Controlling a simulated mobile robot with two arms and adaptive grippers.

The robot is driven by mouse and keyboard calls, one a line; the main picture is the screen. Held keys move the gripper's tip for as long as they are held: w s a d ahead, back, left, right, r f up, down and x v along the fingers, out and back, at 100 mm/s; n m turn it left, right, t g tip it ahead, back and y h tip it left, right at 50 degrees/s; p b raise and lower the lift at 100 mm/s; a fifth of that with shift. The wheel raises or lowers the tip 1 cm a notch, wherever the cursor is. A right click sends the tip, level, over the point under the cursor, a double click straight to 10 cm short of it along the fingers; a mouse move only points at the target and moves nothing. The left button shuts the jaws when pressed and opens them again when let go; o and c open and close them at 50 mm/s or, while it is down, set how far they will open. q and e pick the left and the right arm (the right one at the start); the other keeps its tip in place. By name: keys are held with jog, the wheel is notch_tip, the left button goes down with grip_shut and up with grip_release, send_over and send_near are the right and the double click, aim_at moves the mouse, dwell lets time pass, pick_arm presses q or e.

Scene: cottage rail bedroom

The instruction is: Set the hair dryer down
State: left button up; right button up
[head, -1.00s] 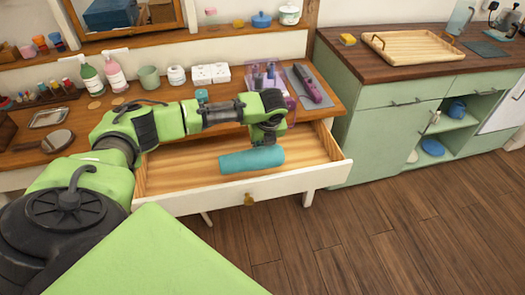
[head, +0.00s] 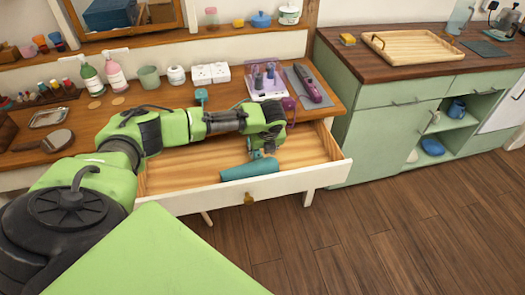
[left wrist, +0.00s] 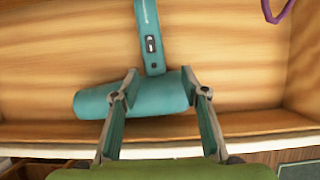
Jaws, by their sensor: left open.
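The teal hair dryer (head: 249,171) lies in the open wooden drawer (head: 180,178), close to its front panel. In the left wrist view, its thick barrel (left wrist: 155,98) lies crosswise and its handle (left wrist: 149,38) points away toward the top. My left gripper (head: 262,152) is over the dryer, pointing down into the drawer. In the left wrist view, the open fingers (left wrist: 158,76) stand apart, one overlapping the barrel and the other by its right end. I cannot tell whether a finger touches it. My right gripper is not in view.
The vanity top above the drawer holds a teal plug-like piece (head: 201,96), a clear purple organizer (head: 264,88), a purple styling tool (head: 308,84) on a grey mat and several bottles. The drawer's right part (head: 315,150) is bare. A green cabinet (head: 385,135) stands at right.

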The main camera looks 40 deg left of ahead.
pick_arm(q)
jog(key=v, duration=1.2)
jog(key=shift+r+p, duration=0.2)
jog(key=shift+p, duration=0.15)
